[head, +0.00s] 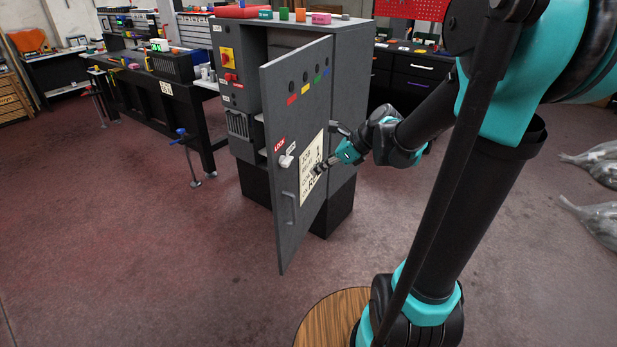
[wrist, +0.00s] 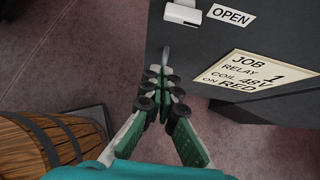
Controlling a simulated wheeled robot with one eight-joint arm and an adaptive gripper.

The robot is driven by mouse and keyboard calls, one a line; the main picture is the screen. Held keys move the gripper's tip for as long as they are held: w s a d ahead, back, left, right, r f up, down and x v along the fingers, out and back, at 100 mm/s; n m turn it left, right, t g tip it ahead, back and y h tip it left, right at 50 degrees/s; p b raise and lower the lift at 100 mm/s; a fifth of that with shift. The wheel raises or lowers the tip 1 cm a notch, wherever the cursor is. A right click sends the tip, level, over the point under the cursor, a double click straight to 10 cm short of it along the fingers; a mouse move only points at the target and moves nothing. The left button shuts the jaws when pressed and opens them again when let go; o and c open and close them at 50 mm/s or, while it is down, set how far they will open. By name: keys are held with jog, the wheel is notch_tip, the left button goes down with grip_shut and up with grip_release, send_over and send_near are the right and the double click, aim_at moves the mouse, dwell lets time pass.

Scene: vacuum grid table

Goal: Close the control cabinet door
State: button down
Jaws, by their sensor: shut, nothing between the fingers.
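The grey control cabinet (head: 352,75) stands in the middle of the head view. Its door (head: 305,85) is swung well open towards me, and the dark interior shows behind it. The door carries a white latch knob (head: 286,161) by a red LOCK label, a grey handle (head: 288,208) and a paper job note (head: 312,165). In the wrist view the door (wrist: 215,55) fills the upper right, with the knob (wrist: 182,14) at the top. My gripper (head: 318,170) is shut and empty, in front of the note's lower part in the head view. I cannot tell whether its fingertips (wrist: 158,85) touch the door.
Coloured blocks (head: 300,15) sit on the cabinet top. A wooden barrel (wrist: 45,140) is at the lower left of the wrist view. The floor before the door is clear.

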aim_at(279, 183)
jog(key=shift+w+a+r+x, duration=0.15)
jog(key=shift+a+r+x, duration=0.2)
jog(key=shift+x, duration=1.6)
jog(key=shift+w+a+r+x, duration=0.1)
jog(key=shift+a+r+x, duration=0.25)
jog(key=shift+x, duration=1.6)
jog(key=shift+w+a+r+x, duration=0.15)
jog(key=shift+a+r+x, duration=0.15)
jog(key=shift+x, duration=1.7)
